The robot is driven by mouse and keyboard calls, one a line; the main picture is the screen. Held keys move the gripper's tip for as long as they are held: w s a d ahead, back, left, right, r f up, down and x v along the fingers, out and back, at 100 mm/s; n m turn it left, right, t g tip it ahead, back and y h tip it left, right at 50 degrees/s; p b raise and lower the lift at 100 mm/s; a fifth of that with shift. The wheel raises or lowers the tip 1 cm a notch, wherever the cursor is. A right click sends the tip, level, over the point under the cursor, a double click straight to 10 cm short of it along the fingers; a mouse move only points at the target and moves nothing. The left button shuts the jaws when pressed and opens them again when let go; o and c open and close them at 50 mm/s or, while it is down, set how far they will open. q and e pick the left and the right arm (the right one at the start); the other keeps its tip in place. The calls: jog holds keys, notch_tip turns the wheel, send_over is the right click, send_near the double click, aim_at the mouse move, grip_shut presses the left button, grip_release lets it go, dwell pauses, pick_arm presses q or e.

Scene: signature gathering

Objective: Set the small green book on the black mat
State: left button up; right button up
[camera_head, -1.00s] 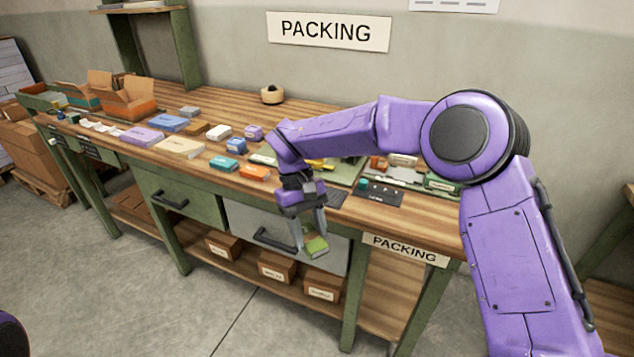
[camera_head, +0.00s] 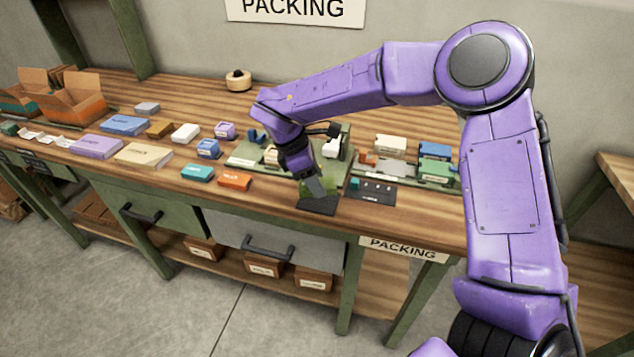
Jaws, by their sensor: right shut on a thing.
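The small green book (camera_head: 307,190) is in my right gripper (camera_head: 317,190), partly hidden behind the gripper's fingers. The black mat (camera_head: 318,207) lies near the front edge of the workbench, and its near part is bare. The book is at the far part of the mat, at or just above its surface; I cannot tell whether it touches. My left gripper is out of view.
An orange box (camera_head: 235,181) and a teal box (camera_head: 197,173) lie left of the mat. A dark panel with small parts (camera_head: 372,190) lies to its right. Green trays with several items stand behind. The bench front edge is close.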

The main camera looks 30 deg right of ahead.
aim_at(323, 200)
jog(key=shift+w+d+f, duration=0.35)
jog(key=shift+w+f, duration=0.15)
jog(key=shift+f, duration=0.1)
jog(key=shift+w+d+f, duration=0.3)
jog(key=shift+w+f, duration=0.15)
jog(key=shift+f, duration=0.15)
jog(key=x, duration=0.1)
jog(key=p+x, duration=0.1)
jog(key=x, duration=0.1)
jog(key=shift+a+f, duration=0.2)
jog(key=shift+a, duration=0.1)
jog(key=shift+w+f, duration=0.25)
jog(key=shift+f, duration=0.1)
jog(key=o, duration=1)
jog(key=shift+o, duration=0.2)
jog(key=shift+r, duration=0.4)
jog(key=b+v, duration=0.2)
jog(key=v, duration=0.9)
jog(key=shift+a+r+b, duration=0.2)
jog(key=shift+r+b, duration=0.05)
jog(key=shift+b, duration=0.15)
